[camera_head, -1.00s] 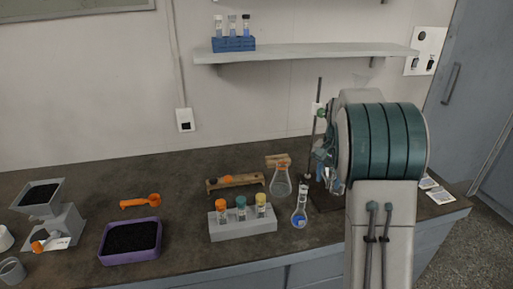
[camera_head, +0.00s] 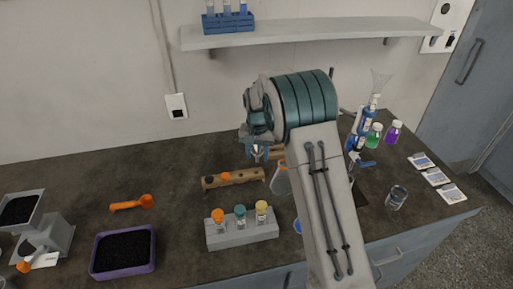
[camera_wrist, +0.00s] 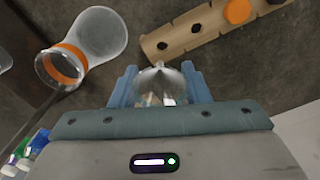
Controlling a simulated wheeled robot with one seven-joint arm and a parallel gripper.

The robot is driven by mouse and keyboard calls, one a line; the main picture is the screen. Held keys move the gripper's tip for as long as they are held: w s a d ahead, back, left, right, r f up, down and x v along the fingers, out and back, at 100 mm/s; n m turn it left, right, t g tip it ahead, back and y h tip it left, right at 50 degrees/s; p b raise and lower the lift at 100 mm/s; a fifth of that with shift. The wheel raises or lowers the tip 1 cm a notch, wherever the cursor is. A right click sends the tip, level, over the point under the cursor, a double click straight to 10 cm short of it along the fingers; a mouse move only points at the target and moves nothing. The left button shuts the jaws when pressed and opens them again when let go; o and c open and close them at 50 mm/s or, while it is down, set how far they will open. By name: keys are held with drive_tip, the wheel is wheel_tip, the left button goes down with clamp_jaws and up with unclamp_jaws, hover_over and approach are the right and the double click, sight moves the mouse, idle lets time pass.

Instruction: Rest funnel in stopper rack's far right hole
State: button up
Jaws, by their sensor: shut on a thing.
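My gripper (camera_head: 257,148) is above and just behind the right end of the wooden stopper rack (camera_head: 247,176). In the wrist view my gripper (camera_wrist: 160,90) is shut on a clear, shiny funnel (camera_wrist: 159,82), with a blue finger at each side. The funnel is apart from the rack in that view; its lower part is hard to make out. The rack (camera_wrist: 180,36) shows an orange stopper (camera_wrist: 237,11) and open holes. The hole at its left end there (camera_wrist: 162,45) is empty and lies just beyond the funnel.
A flask with an orange collar (camera_wrist: 95,40) stands close beside the rack, partly hidden by my arm in the head view. A grey rack with capped vials (camera_head: 242,233) stands in front. Blue stand gear (camera_head: 357,143) and bottles are at right. The bench left of the rack is fairly clear.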

drive_tip(key=shift+a+f, duration=0.2)
drive_tip(key=shift+f, duration=0.1)
drive_tip(key=shift+f+b, duration=1.05)
drive_tip(key=shift+f, duration=0.75)
drive_tip(key=shift+f+b, duration=0.35)
drive_tip(key=shift+f+b, duration=0.55)
drive_tip(key=shift+f, duration=0.2)
drive_tip(key=shift+f, duration=0.35)
